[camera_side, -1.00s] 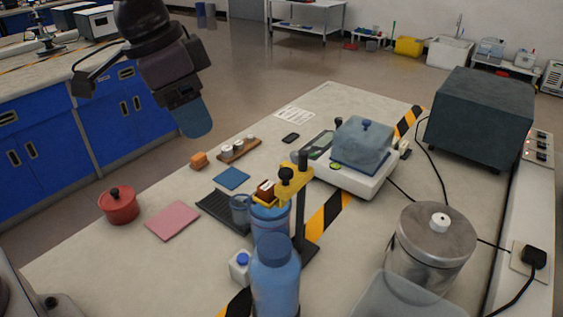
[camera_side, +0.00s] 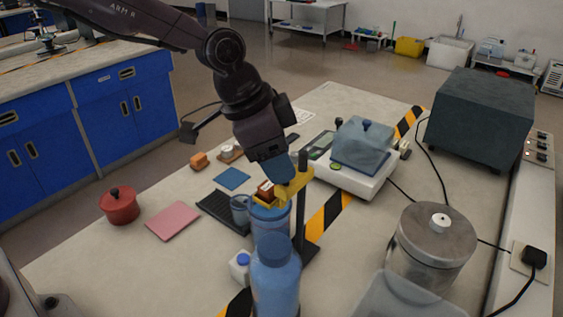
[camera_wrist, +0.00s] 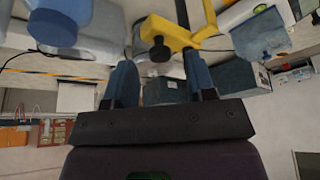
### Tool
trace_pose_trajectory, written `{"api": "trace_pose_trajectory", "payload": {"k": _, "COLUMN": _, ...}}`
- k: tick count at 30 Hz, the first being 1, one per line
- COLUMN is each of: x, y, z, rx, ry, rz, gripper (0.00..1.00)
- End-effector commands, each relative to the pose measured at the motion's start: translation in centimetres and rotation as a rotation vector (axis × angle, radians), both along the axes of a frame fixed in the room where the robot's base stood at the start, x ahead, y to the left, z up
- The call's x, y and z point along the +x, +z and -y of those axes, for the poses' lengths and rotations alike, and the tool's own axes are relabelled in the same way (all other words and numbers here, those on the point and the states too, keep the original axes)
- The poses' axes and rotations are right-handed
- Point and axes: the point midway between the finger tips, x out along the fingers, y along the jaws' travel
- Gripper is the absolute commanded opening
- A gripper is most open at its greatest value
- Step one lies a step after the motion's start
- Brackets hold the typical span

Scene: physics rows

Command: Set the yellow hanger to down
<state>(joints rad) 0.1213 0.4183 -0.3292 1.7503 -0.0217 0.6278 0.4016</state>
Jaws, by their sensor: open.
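The yellow hanger (camera_side: 293,192) sits on a black upright post (camera_side: 300,222), above a blue container (camera_side: 270,215), with a small brown block (camera_side: 265,190) beside it. In the wrist view the yellow hanger (camera_wrist: 178,32) lies just beyond and between my fingertips, with a dark knob (camera_wrist: 160,50) on it. My gripper (camera_side: 279,172) is right above the hanger, its blue fingers pointing down. In the wrist view my gripper (camera_wrist: 158,62) has its two fingers apart with nothing held. In the side view the knob is hidden behind my fingers; contact cannot be told.
A blue bottle (camera_side: 275,280) stands in front of the post. A scale with a covered box (camera_side: 362,143) is behind to the right, and a metal-lidded jar (camera_side: 432,240) is at front right. A red pot (camera_side: 119,205) and pink pad (camera_side: 172,221) lie left.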

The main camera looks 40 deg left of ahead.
Motion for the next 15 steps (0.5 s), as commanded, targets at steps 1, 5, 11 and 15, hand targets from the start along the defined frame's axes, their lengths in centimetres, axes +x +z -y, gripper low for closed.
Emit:
{"api": "trace_pose_trajectory", "payload": {"k": 1, "x": 0.16, "y": -0.58, "z": 0.19, "rx": 0.001, "ry": -0.001, "rz": 0.0, "gripper": 0.5}}
{"api": "trace_pose_trajectory", "payload": {"k": 5, "x": 0.41, "y": -1.31, "z": 0.39, "rx": 0.001, "ry": 0.0, "rz": 0.001, "gripper": 0.5}}
{"api": "trace_pose_trajectory", "payload": {"k": 11, "x": 0.48, "y": -1.5, "z": 0.44, "rx": 0.0, "ry": 0.001, "rz": 0.003, "gripper": 0.5}}
{"api": "trace_pose_trajectory", "payload": {"k": 15, "x": 0.48, "y": -1.49, "z": 0.44, "rx": 0.001, "ry": 0.001, "rz": 0.002, "gripper": 0.43}}
